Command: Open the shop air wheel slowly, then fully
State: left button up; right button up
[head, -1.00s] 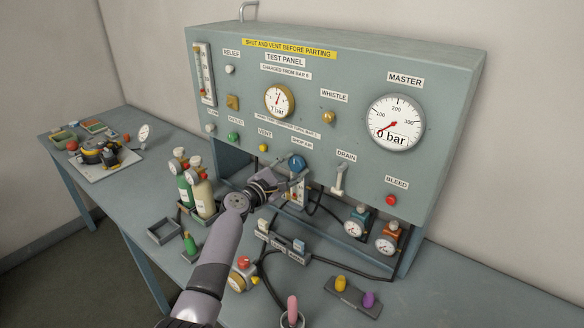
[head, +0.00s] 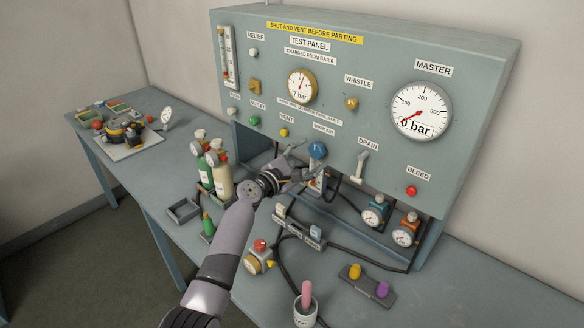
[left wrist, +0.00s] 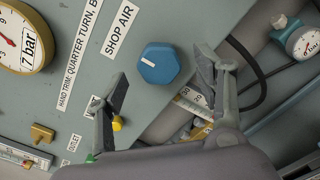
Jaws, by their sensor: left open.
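The blue shop air wheel (head: 318,150) sits low on the panel, under its SHOP AIR label; it also shows in the left wrist view (left wrist: 160,64), with a white mark pointing to the upper left. My left gripper (head: 304,162) is open and empty close in front of the wheel. In the left wrist view its two fingers (left wrist: 163,80) stand apart on either side of the wheel, with visible gaps; I cannot tell the depth between fingertips and wheel. My right gripper is not in view.
The test gauge (head: 302,87) reads 7 bar and the master gauge (head: 422,111) 0 bar. A yellow vent knob (left wrist: 117,124) is close to the left finger. The drain lever (head: 361,164) is right of the wheel. Gas bottles (head: 220,180) stand beside my arm.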

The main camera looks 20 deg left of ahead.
pick_arm(q)
jog(key=v, duration=0.9)
jog(key=shift+s, duration=0.35)
jog(key=shift+a, duration=0.1)
